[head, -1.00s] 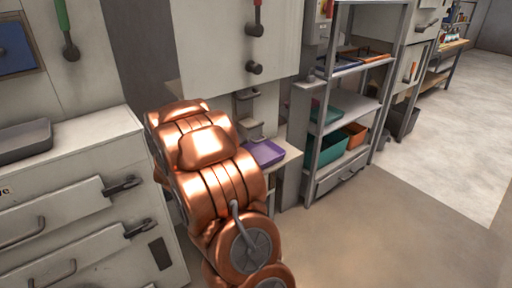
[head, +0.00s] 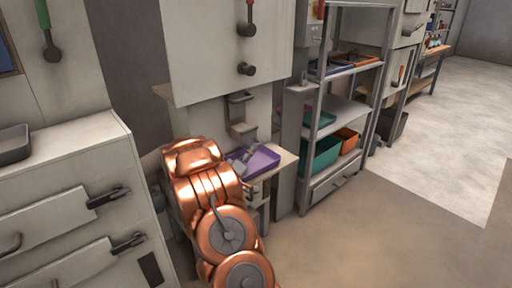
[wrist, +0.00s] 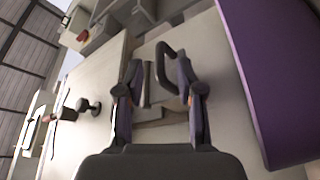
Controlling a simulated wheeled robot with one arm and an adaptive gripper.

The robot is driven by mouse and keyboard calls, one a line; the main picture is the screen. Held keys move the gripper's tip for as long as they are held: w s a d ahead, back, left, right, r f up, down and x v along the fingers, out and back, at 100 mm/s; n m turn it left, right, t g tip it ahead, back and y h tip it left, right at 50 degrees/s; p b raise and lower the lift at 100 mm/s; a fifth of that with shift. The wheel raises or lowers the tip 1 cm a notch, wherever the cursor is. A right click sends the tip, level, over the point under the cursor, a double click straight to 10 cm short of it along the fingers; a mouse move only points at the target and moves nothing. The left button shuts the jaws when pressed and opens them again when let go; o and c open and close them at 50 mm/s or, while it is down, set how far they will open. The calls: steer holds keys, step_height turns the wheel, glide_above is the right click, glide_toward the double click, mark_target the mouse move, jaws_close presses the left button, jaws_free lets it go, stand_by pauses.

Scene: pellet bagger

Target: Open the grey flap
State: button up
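The grey flap with its dark bar handle (head: 240,97) is on the front of the pale machine, below a dark knob and above a small grey ledge (head: 243,130). In the wrist view the bar handle (wrist: 172,50) shows ahead, between and beyond my fingertips. The flap's edges are hard to make out. My gripper (head: 247,158) is above the purple tray, below and in front of the handle. In the wrist view my gripper (wrist: 160,85) has its two fingers apart, with nothing held between them. It appears apart from the handle.
The purple tray (head: 264,163) sits on a shelf under the flap, close beside my gripper; its wall (wrist: 258,70) fills the wrist view's right. A knob (head: 246,69) and red-handled lever (head: 248,25) are above. A grey rack (head: 345,108) stands right. Open floor lies at front right.

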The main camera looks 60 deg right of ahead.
mark_target(253, 140)
steer(key=shift+x, duration=2.15)
jaws_close()
